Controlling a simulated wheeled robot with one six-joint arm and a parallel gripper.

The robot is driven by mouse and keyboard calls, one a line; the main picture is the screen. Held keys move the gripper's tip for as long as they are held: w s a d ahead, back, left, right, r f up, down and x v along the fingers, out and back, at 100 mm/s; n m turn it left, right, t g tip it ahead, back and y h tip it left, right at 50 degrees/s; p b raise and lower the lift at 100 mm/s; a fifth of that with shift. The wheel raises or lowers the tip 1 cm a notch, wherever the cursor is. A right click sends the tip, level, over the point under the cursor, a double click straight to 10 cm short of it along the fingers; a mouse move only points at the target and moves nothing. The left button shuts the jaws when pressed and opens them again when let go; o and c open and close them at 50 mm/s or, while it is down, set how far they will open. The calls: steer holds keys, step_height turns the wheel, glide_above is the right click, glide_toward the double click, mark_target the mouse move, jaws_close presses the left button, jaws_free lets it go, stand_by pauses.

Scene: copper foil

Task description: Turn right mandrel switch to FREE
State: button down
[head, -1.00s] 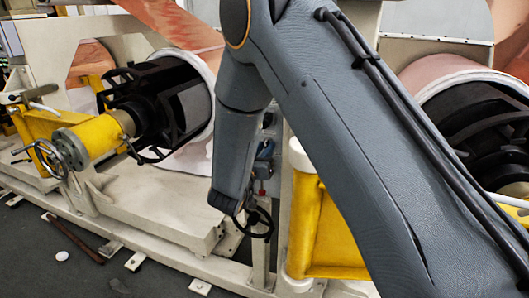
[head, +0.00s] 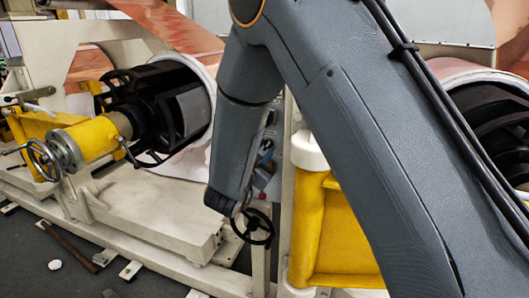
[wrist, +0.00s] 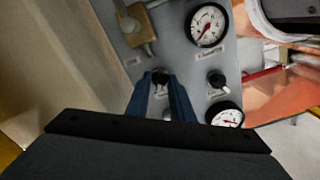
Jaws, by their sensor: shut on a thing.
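A grey control panel (wrist: 180,50) fills the upper middle of the wrist view, tilted in the picture. It carries two black knob switches. One knob (wrist: 160,76) sits between the tips of my gripper's blue fingers (wrist: 161,86), and they are shut on it. The other black knob (wrist: 217,79), with a pale pointer, stands free to its right. The labels are too blurred to read, so I cannot tell from them which knob is the right mandrel switch. In the head view my gripper (head: 264,160) is small and partly hidden behind my arm.
Two round gauges, upper (wrist: 207,25) and lower (wrist: 225,115), flank the free knob. A tan fitting (wrist: 144,20) sits at the panel's top. In the head view a black handwheel (head: 253,227) hangs below my gripper, with a yellow bracket (head: 335,235) at right.

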steer(key=shift+r, duration=0.1)
stand_by(0.4)
steer(key=c, duration=1.9)
jaws_free()
steer(key=b+v, duration=0.1)
steer(key=v, duration=0.6)
steer(key=shift+s, duration=0.4)
steer(key=shift+a, duration=0.1)
